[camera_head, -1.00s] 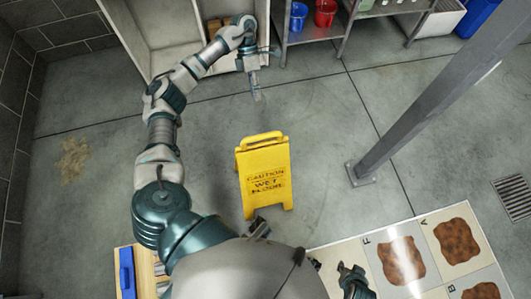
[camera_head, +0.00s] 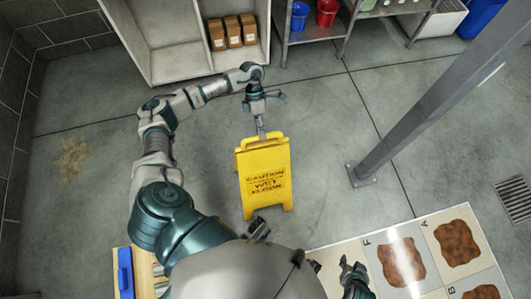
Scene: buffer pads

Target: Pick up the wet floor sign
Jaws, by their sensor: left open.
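The yellow wet floor sign (camera_head: 265,181) stands upright on the grey floor in the middle of the view, with dark "CAUTION WET FLOOR" lettering and a handle slot at its top. My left gripper (camera_head: 262,132) is open, with its fingertips pointing down at the sign's top handle. The fingertips overlap the handle in the picture, and I cannot tell whether they touch it. What seems to be my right gripper (camera_head: 353,278) shows at the lower edge, dark and partly cut off, away from the sign. Its jaws are not clear.
A metal post (camera_head: 430,92) stands right of the sign. A shelf (camera_head: 178,65) with several brown boxes (camera_head: 233,31) is behind. Blue (camera_head: 299,15) and red (camera_head: 326,12) buckets sit on a rack. A board with brown patches (camera_head: 402,261) is at lower right.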

